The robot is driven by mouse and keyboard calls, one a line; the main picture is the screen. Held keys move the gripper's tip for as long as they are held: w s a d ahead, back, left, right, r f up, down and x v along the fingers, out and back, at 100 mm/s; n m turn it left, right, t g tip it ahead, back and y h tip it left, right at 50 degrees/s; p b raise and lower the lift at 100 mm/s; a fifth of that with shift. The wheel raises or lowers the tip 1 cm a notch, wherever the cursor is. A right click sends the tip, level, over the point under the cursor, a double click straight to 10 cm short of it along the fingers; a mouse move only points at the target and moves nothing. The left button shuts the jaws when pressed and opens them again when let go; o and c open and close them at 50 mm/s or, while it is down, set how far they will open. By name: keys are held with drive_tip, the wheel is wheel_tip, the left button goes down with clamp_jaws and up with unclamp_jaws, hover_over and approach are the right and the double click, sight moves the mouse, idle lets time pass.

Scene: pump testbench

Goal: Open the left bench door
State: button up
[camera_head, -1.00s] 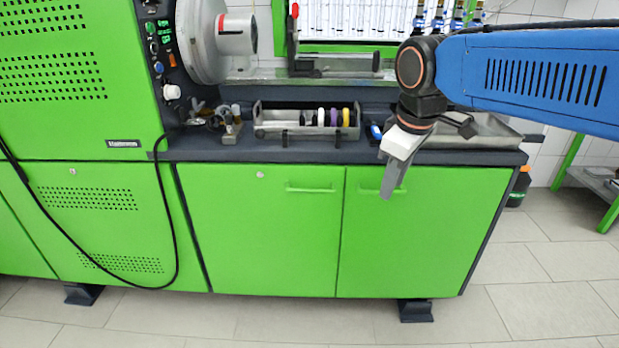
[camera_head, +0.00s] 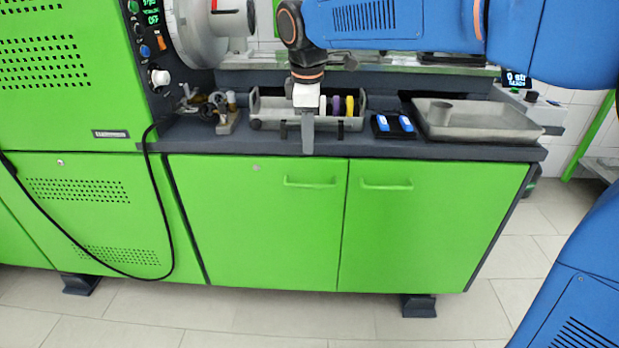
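The left bench door (camera_head: 258,230) is a flat green panel, shut, with a small round lock near its top. Its green bar handle (camera_head: 310,182) runs level near the upper right corner. My gripper (camera_head: 308,138) points down in front of the bench's front edge, in line with the handle and above it in the picture. It looks apart from the handle. I see its grey finger part edge-on, so I cannot tell whether it is open or shut. It hides part of the tray behind it.
The right bench door (camera_head: 425,230) is shut, with its own handle (camera_head: 387,185). A tray of coloured rings (camera_head: 262,108), two blue-and-white items (camera_head: 393,124) and a metal tray (camera_head: 478,122) stand on the bench top. A black cable (camera_head: 165,215) hangs left of the left door. Floor in front is clear.

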sight(310, 186)
drive_tip(key=w+f, duration=0.1)
drive_tip(key=f, duration=0.8)
drive_tip(key=w+f, duration=0.1)
drive_tip(key=f, duration=0.4)
drive_tip(key=shift+w+d+f, duration=0.1)
drive_tip(key=shift+w+f, duration=0.1)
drive_tip(key=shift+w, duration=0.15)
clamp_jaws()
